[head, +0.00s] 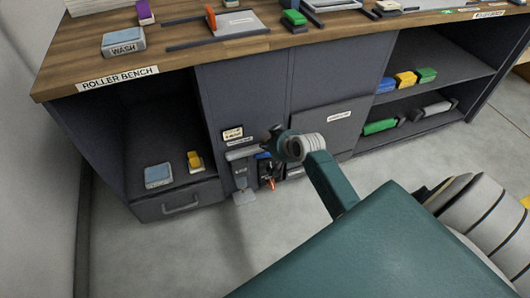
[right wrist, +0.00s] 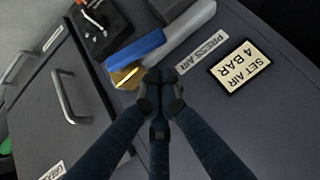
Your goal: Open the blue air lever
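The blue lever (right wrist: 137,57) shows in the right wrist view as a blue handle with a brass piece at its lower end, lying against a light grey cylinder (right wrist: 188,32). In the head view a small blue part of the lever (head: 263,155) shows low on the bench front, beside my gripper. My right gripper (right wrist: 158,88) has its fingertips together just below the lever's brass end, with nothing visible between them. Whether the tips touch the lever I cannot tell. In the head view my right gripper (head: 274,136) is small and partly hidden by its wrist. My left gripper is not in view.
A "SET AIR 4 BAR" sign (right wrist: 240,68) and a "PRESS AIR" label (right wrist: 202,54) sit beside the lever. A cabinet door with a metal handle (right wrist: 64,97) is at left. The bench top (head: 180,40) overhangs above; open floor (head: 140,250) lies in front.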

